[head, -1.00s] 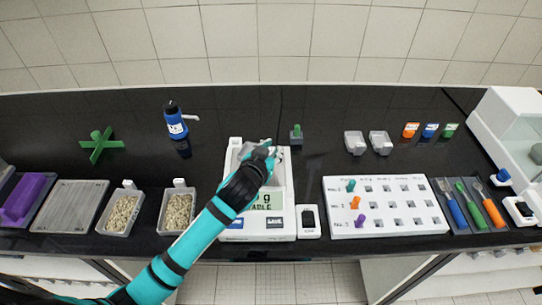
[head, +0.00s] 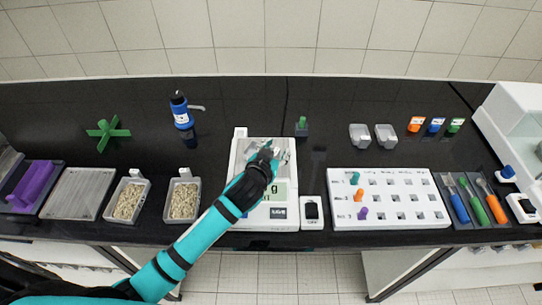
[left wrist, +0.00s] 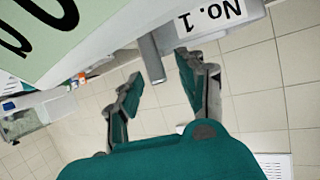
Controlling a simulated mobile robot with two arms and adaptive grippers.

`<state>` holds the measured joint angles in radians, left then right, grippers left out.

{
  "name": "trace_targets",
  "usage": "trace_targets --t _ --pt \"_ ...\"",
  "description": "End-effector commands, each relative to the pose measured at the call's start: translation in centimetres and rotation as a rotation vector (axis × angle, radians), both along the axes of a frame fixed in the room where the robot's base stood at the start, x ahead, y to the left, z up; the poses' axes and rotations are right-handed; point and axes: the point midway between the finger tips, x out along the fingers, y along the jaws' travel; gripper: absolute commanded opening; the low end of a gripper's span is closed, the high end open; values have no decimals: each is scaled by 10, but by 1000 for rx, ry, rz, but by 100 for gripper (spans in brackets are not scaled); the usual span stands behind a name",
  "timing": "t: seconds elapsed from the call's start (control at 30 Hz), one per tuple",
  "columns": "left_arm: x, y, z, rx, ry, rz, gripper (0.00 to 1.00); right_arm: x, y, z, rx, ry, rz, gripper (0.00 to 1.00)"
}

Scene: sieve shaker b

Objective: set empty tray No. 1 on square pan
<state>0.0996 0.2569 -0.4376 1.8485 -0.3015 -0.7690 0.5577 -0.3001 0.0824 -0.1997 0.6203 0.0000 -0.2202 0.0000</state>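Empty tray No. 1 (head: 251,150), a small grey tray, is at the square pan (head: 287,172) of the white balance in the head view, partly hidden by my left gripper (head: 267,153). Whether it rests flat is hard to see. In the left wrist view, the tray's white "No. 1" label (left wrist: 213,19) and its grey handle tab (left wrist: 151,60) show close up. The fingers of my left gripper (left wrist: 160,78) stand apart on either side of the tab, with a gap visible, so it is open. My right gripper is not in view.
Two sample-filled trays (head: 128,200) (head: 183,200) stand left of the balance. A white peg board (head: 390,212) and a small black-and-white device (head: 311,211) are to its right. Two empty trays (head: 360,136) (head: 386,137) and a blue bottle (head: 181,112) stand further back. The dark bench behind the balance is mostly clear.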

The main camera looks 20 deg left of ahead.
Motion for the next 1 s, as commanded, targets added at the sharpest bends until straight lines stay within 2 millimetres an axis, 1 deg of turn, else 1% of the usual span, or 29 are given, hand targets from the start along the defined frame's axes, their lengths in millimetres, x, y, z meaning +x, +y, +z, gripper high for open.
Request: trace_targets --t 0.17,0.4,0.53,0.7,1.0 --pt "-25 1 8 -3 1 -1 40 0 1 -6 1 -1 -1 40" --pt "-73 5 27 -1 1 0 40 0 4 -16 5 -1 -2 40" --pt "-92 7 36 0 1 0 40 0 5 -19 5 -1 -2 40" --pt "-105 8 43 0 1 1 40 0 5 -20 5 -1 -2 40" --pt "-107 8 44 0 1 1 40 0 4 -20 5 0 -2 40"
